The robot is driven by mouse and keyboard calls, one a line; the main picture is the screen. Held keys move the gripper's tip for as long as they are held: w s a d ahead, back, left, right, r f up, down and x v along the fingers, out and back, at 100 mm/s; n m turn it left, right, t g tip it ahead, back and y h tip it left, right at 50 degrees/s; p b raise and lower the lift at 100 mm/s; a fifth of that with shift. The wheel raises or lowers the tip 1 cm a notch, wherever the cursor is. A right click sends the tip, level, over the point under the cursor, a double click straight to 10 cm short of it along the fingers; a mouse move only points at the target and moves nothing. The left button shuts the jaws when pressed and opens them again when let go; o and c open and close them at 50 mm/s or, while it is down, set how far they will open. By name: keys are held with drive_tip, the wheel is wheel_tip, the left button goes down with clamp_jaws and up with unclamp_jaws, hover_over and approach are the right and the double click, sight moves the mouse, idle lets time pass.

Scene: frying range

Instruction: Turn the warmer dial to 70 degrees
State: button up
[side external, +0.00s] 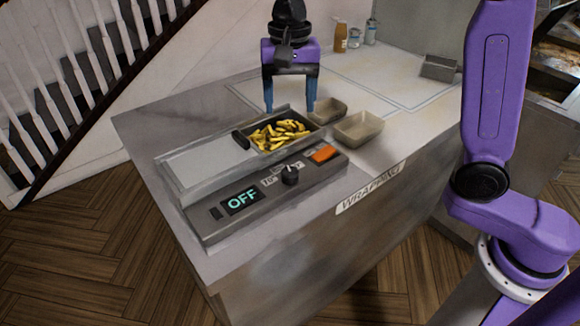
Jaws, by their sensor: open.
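The warmer (218,226) stands on the near left part of the counter, with a sloped control panel along its front. Its display (241,200) reads OFF in teal letters. The dark dial (290,176) sits right of the display, beside small labels too small to read. An orange switch (323,154) is at the panel's right end. Fries (281,133) fill the warmer's open bin at the right; a flat metal cover lies over the left part. My gripper (290,108) points down above the far side of the bin, open and empty, apart from the dial.
A sauce bottle (341,38) and small jars are at the back. A grey tray (438,67) is at the back right. The counter (405,122) right of the beige trays is clear.

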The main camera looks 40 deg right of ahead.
sight(290, 171)
wheel_tip(290, 171, down, 17)
drive_tip(key=shift+f, duration=0.1)
idle(0.5)
drive_tip(key=c, duration=1.1)
